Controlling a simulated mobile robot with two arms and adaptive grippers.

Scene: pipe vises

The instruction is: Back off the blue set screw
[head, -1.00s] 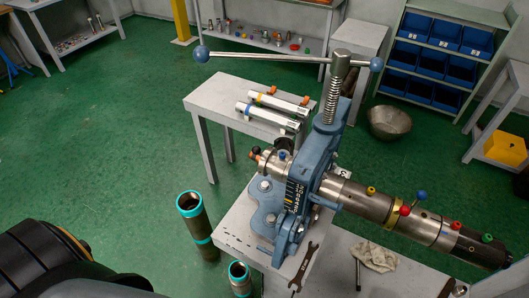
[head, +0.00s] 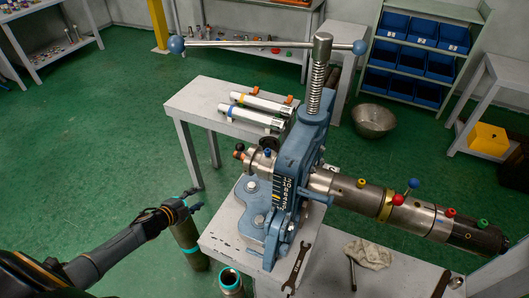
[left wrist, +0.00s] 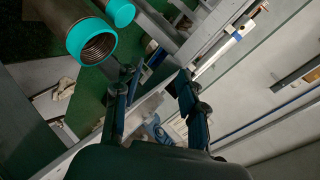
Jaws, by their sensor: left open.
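A blue vise (head: 290,180) stands on a grey bench and clamps a steel tool string (head: 340,187) that sticks out to the right. A small blue-headed screw (head: 267,153) sits on the narrow left end of the assembly. A blue ball on a stem (head: 413,183) stands on the right part. I cannot tell for certain which of these is the blue set screw. My left gripper (head: 187,203) is open and empty, left of the vise and apart from it. Its two fingers also show spread in the left wrist view (left wrist: 156,82). My right gripper is out of view.
A teal-ended pipe (head: 189,243) stands behind my left gripper, with a shorter one (head: 231,281) beside the bench. A wrench (head: 297,267) and a rag (head: 368,253) lie on the bench. White tubes (head: 252,115) lie on the table behind.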

